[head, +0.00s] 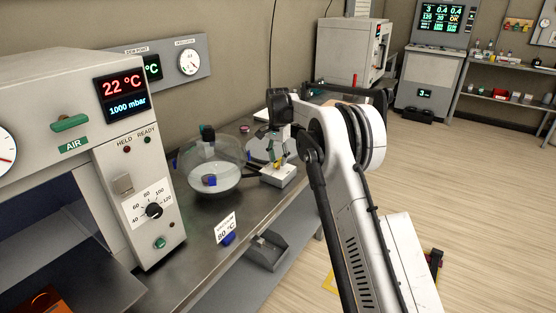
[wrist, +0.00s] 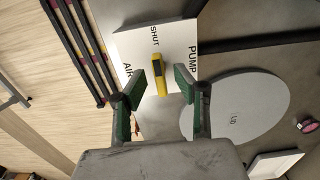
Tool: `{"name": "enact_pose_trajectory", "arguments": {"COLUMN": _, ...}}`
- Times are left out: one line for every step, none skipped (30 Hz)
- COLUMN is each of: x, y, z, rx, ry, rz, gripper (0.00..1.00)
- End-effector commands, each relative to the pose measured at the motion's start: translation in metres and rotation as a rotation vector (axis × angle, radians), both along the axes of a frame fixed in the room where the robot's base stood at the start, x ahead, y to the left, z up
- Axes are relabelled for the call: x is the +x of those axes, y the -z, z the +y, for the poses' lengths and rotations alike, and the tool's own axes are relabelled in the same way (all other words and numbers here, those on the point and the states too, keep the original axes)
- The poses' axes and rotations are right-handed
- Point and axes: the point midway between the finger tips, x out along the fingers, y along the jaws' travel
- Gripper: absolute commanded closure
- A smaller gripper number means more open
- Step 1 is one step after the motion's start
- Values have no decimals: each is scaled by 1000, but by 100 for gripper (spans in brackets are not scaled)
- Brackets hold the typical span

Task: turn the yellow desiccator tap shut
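The yellow tap (wrist: 160,76) sits on a white plate (wrist: 132,45) marked SHUT, PUMP and AIR in the wrist view. Its handle lies nearly upright in the picture, with its upper end towards the word SHUT; I cannot tell which end is the pointer. My gripper (wrist: 160,82) is open, one green-padded finger on each side of the handle, with gaps showing. Contact is not visible. In the head view my gripper (head: 280,157) reaches down over the white tap block (head: 279,178), and the tap is mostly hidden.
A glass dome vessel (head: 208,160) stands left of the tap block on the grey bench. A round lid (wrist: 235,108) lies close to the right finger. The oven-like cabinet (head: 120,140) stands at the left. The open floor (head: 460,190) lies to the right.

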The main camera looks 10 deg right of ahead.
Motion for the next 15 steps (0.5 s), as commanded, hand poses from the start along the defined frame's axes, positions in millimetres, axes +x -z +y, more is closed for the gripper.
{"name": "enact_pose_trajectory", "arguments": {"x": 0, "y": -5, "z": 0, "rx": 0, "ry": 0, "rz": 0, "gripper": 71}}
{"name": "enact_pose_trajectory", "arguments": {"x": 0, "y": -8, "z": 0, "rx": 0, "ry": 0, "rz": 0, "gripper": 71}}
{"name": "enact_pose_trajectory", "arguments": {"x": 0, "y": -13, "z": 0, "rx": 0, "ry": 0, "rz": 0, "gripper": 71}}
{"name": "enact_pose_trajectory", "arguments": {"x": 0, "y": -18, "z": 0, "rx": 0, "ry": 0, "rz": 0, "gripper": 71}}
{"name": "enact_pose_trajectory", "arguments": {"x": 0, "y": -23, "z": 0, "rx": 0, "ry": 0, "rz": 0, "gripper": 71}}
{"name": "enact_pose_trajectory", "arguments": {"x": 0, "y": -31, "z": 0, "rx": 0, "ry": 0, "rz": 0, "gripper": 71}}
{"name": "enact_pose_trajectory", "arguments": {"x": 0, "y": -37, "z": 0, "rx": 0, "ry": 0, "rz": 0, "gripper": 71}}
{"name": "enact_pose_trajectory", "arguments": {"x": 0, "y": -43, "z": 0, "rx": 0, "ry": 0, "rz": 0, "gripper": 71}}
{"name": "enact_pose_trajectory", "arguments": {"x": 0, "y": -51, "z": 0, "rx": 0, "ry": 0, "rz": 0, "gripper": 71}}
{"name": "enact_pose_trajectory", "arguments": {"x": 0, "y": -57, "z": 0, "rx": 0, "ry": 0, "rz": 0, "gripper": 71}}
{"name": "enact_pose_trajectory", "arguments": {"x": 0, "y": -64, "z": 0, "rx": 0, "ry": 0, "rz": 0, "gripper": 71}}
{"name": "enact_pose_trajectory", "arguments": {"x": 0, "y": -71, "z": 0, "rx": 0, "ry": 0, "rz": 0, "gripper": 71}}
{"name": "enact_pose_trajectory", "arguments": {"x": 0, "y": -77, "z": 0, "rx": 0, "ry": 0, "rz": 0, "gripper": 71}}
{"name": "enact_pose_trajectory", "arguments": {"x": 0, "y": -82, "z": 0, "rx": 0, "ry": 0, "rz": 0, "gripper": 71}}
{"name": "enact_pose_trajectory", "arguments": {"x": 0, "y": -89, "z": 0, "rx": 0, "ry": 0, "rz": 0, "gripper": 71}}
